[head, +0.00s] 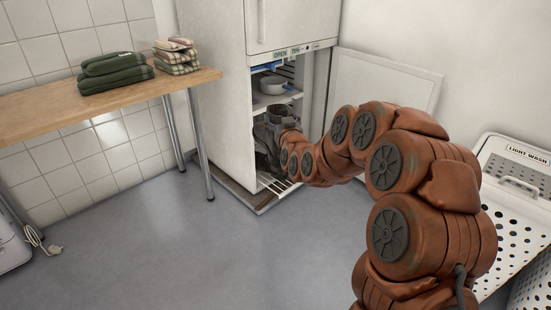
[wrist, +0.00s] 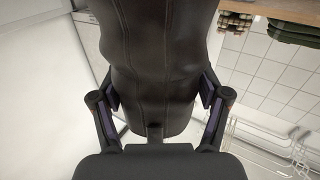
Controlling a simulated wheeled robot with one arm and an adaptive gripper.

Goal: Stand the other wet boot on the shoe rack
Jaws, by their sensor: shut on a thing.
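My gripper (wrist: 160,92) is shut on a black boot (wrist: 155,50) in the wrist view. One finger presses on each side of the boot's dark leather shaft. The boot fills the middle of that view, and its far end runs out of the top edge. In the head view my gripper (head: 281,118) is at the open front of a white cabinet (head: 222,95). A dark shape below it, partly behind my arm, looks like the boot (head: 265,150). A wire rack (head: 276,184) shows low in the cabinet. I cannot tell whether the boot touches it.
The cabinet door (head: 390,85) stands open on the right. A grey pot (head: 273,85) sits on an upper shelf. A wooden table (head: 60,113) with folded green towels (head: 115,75) is at left. A white laundry hamper (head: 520,190) stands at right. The middle floor is clear.

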